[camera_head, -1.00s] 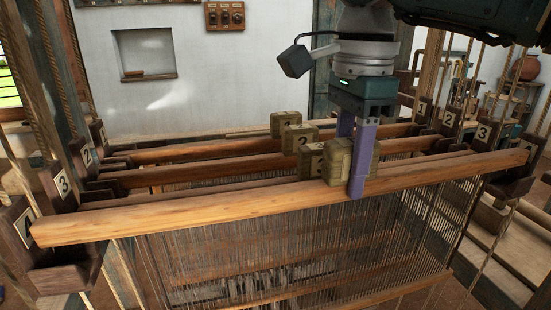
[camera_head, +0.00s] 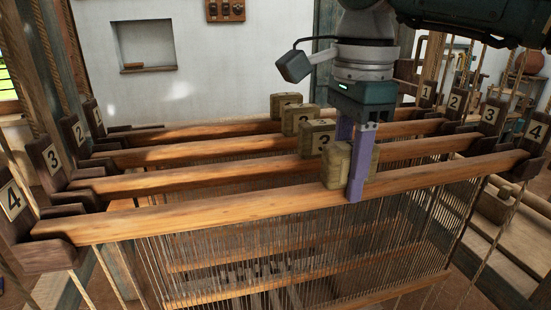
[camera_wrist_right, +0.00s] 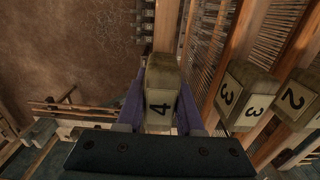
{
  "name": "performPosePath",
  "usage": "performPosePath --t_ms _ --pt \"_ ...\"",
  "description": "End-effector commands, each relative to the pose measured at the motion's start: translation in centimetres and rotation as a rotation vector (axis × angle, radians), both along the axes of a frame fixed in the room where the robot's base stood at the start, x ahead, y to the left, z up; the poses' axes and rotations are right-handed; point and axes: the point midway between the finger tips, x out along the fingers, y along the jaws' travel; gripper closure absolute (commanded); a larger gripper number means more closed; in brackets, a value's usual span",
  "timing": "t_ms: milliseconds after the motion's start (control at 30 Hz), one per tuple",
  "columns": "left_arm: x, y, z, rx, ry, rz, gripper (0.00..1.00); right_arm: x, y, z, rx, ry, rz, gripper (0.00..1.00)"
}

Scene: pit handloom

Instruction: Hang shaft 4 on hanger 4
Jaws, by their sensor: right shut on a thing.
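Shaft 4 is the front wooden bar (camera_head: 220,210), with many thin heddles hanging below. Its handle block (camera_head: 336,166) shows its 4 in the wrist view (camera_wrist_right: 159,104). My right gripper (camera_head: 352,172) is shut on this block, a purple finger on each side. The left hanger 4 (camera_head: 14,200) has its label in clear view, and the bar's left end lies at its dark cradle. The right end lies at the right hanger 4 (camera_head: 537,131). Both ends look seated or very close; I cannot tell whether weight rests there. My left gripper is out of view.
Shaft 3 (camera_head: 215,177) lies in its hangers just behind, its block (camera_head: 317,138) close to my fingers. Two more shafts hang parallel further back. Ropes rise beside the hangers on both sides. A wall with a niche (camera_head: 145,45) stands behind.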

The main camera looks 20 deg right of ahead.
Motion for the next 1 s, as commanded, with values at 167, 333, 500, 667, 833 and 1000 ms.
performPosePath --t_ms 167,333,500,667,833,1000 --pt "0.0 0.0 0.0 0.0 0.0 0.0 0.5 0.0 0.0 0.1 0.0 -0.001 0.0 1.0" --pt "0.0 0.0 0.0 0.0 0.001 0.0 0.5 0.0 0.0 0.1 0.0 -0.001 0.0 0.52" --pt "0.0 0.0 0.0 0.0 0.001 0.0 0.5 0.0 0.0 0.0 0.0 0.0 0.0 0.32" --pt "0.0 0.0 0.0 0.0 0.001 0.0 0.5 0.0 0.0 0.0 0.0 0.0 0.0 0.29" --pt "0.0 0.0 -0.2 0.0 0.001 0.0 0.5 0.0 0.0 0.2 0.0 0.0 0.0 0.29" --pt "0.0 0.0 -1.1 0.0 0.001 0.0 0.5 0.1 -0.1 2.4 0.0 -0.006 0.001 0.29"
